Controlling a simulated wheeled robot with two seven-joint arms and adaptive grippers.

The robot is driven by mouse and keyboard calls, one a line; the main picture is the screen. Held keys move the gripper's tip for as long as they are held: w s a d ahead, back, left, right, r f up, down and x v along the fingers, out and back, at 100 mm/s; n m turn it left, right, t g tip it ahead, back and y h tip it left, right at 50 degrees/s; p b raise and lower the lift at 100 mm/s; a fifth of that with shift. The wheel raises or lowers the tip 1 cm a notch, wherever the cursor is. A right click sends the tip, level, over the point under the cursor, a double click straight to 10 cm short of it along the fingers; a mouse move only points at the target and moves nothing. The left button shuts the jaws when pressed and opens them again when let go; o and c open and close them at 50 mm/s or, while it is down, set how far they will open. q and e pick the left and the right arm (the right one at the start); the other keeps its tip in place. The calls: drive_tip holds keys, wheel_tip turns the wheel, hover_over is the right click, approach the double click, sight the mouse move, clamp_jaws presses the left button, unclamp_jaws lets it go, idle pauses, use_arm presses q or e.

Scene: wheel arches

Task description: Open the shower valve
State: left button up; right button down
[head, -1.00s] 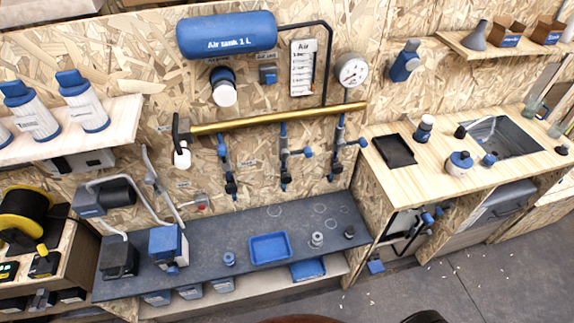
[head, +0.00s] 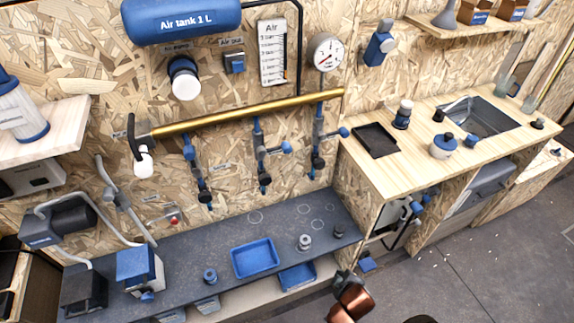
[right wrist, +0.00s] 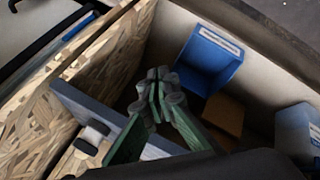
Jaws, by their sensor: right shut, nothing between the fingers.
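No label marks a shower valve, so I cannot tell which fitting it is. Several valves with blue handles hang from the brass pipe (head: 250,112) on the chipboard wall, one being the right-hand valve (head: 318,145). More blue-handled fittings (head: 418,207) show under the sink counter, partly hidden in its open bay. My right gripper (head: 343,279) is low at the bottom of the head view, in front of the dark bench and apart from all valves. In the right wrist view its green fingers (right wrist: 158,78) are shut and empty. My left gripper is not in view.
The dark bench (head: 200,245) carries a blue tray (head: 254,259) and small fittings. The sink counter (head: 395,172) stands to the right, with open floor (head: 475,270) in front. In the right wrist view, a blue bin (right wrist: 208,60) lies beyond the fingers.

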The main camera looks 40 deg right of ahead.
drive_tip(key=w+d+r+n+t+h, duration=0.2)
drive_tip(key=w+r+n+t, duration=0.3)
drive_tip(key=r, duration=0.5)
drive_tip(key=w+d+r+n+t+h, duration=0.25)
drive_tip(key=w+r+n, duration=0.4)
drive_tip(key=r, duration=0.45)
drive_tip(key=w+a+r+n+t+y, duration=0.4)
drive_tip(key=w+a+r+n+t, duration=0.3)
drive_tip(key=a+r+n, duration=0.7)
use_arm(q)
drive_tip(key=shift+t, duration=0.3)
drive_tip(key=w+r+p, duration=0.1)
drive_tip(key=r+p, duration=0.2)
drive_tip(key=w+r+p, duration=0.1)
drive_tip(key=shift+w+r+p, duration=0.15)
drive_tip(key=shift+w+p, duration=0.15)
drive_tip(key=shift+p, duration=0.1)
use_arm(e)
drive_tip(key=w+d+r+n, duration=0.3)
drive_tip(key=w+d, duration=0.2)
drive_tip(key=w, duration=0.4)
drive_tip(key=shift+w+d+r, duration=0.15)
drive_tip(key=shift+d+r, duration=0.25)
